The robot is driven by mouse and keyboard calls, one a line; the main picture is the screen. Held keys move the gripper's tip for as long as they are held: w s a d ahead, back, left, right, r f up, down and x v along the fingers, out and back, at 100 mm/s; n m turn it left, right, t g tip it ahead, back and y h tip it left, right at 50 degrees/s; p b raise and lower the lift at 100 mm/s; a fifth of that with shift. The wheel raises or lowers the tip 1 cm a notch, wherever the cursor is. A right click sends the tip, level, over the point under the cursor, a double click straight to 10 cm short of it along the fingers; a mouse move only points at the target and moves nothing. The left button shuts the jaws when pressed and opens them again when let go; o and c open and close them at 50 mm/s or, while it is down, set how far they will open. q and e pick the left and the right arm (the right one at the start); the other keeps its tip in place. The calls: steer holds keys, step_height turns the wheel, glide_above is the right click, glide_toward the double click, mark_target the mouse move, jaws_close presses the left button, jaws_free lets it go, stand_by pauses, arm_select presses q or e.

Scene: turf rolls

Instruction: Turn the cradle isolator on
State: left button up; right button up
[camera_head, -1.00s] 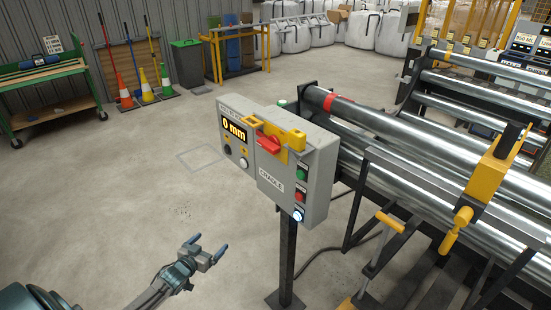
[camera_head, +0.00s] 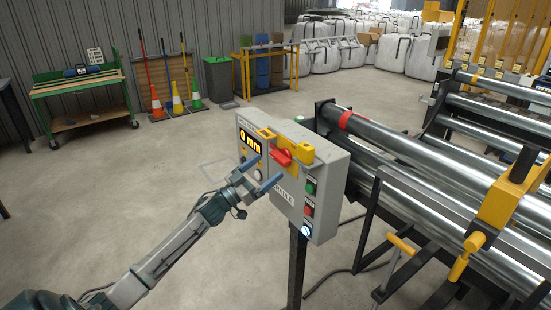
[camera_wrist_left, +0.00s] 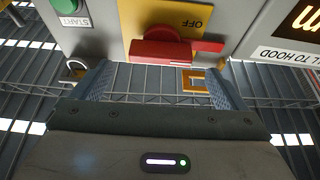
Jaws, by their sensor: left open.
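The grey cradle control box (camera_head: 325,190) stands on a post in the middle of the head view. The red isolator handle (camera_head: 283,157) sits on a yellow plate (camera_head: 305,151) on its front. In the left wrist view the red handle (camera_wrist_left: 165,52) lies crosswise beside an upside-down OFF label (camera_wrist_left: 197,23). My left gripper (camera_head: 265,171) is open and empty, in front of the box just below the handle in the head view. Its two spread fingers (camera_wrist_left: 157,75) show in the wrist view with the handle beyond them, apparently apart from it. My right gripper is not in view.
The box also carries a lit 0 mm display (camera_head: 250,141), a green button (camera_head: 310,187), a red button (camera_head: 308,210) and a lit white button (camera_head: 305,230). Steel rollers (camera_head: 420,175) with yellow clamps stand close on the right.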

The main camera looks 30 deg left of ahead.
mark_target(276, 160)
arm_select(q)
steer(key=shift+p+x, duration=0.7)
steer(key=shift+x, duration=1.7)
steer(key=shift+f, duration=0.1)
steer(key=c, duration=1)
